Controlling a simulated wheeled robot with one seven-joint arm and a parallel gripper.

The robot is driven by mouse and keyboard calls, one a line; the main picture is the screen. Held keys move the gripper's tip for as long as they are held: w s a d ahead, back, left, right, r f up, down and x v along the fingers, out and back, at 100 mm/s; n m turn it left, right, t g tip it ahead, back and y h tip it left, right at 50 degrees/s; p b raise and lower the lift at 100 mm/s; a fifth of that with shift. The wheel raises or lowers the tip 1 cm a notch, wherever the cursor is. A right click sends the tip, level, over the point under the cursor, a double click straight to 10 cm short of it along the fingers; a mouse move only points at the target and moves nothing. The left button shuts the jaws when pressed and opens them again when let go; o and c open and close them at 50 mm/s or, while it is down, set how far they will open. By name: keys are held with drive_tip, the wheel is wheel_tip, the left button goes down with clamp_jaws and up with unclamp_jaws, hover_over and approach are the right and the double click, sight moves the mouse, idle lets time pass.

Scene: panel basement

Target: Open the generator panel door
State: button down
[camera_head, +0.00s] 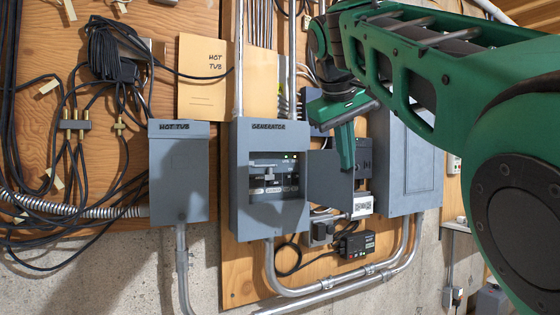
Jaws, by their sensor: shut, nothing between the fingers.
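The grey generator panel (241,190), labelled GENERATOR, is mounted on the plywood wall in the middle of the view. Its door (328,183) stands open, swung out to the right of the box. Breakers and switches (272,177) show inside the opening. My gripper (346,166) is shut and empty, pointing down at the upper right part of the door. It overlaps the door's right edge in the picture. I cannot tell whether it touches the door. My green arm comes in from the right.
A closed grey HOT TUB box (178,175) is at left, with hanging black cables (75,130). A larger grey panel (412,170) is at right, partly behind my arm. Conduits (340,287) and a small black device (356,245) are below the door.

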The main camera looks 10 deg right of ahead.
drive_tip(key=w+d+n+y, duration=0.1)
drive_tip(key=w+d+n, duration=0.1)
drive_tip(key=d, duration=0.4)
drive_tip(key=shift+w+d+n+t+y, duration=0.25)
drive_tip(key=shift+d+n+t+y, duration=0.15)
drive_tip(key=shift+n, duration=0.1)
drive_tip(key=shift+a, duration=0.1)
